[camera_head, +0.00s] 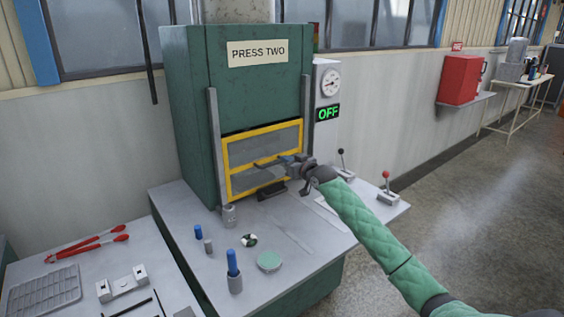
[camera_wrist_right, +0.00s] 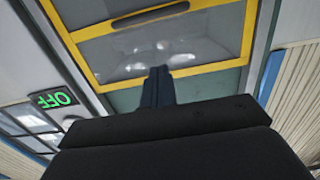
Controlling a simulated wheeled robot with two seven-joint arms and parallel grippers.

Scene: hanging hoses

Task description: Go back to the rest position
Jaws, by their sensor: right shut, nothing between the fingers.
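My right gripper (camera_head: 284,160) is shut and empty, in front of the yellow-framed guard of PRESS TWO. My right arm, in a green quilted sleeve, comes in from the lower right. In the right wrist view the closed fingers (camera_wrist_right: 157,84) stand together, pointing at the guard window. My left gripper is in neither view.
The green press (camera_head: 190,110) has a yellow guard (camera_head: 227,165) with a dark handle (camera_wrist_right: 150,14). The OFF display (camera_head: 327,112) and two levers (camera_head: 386,185) are to the right. Blue-topped pieces (camera_head: 232,262) and a green disc (camera_head: 269,261) stand on the bench.

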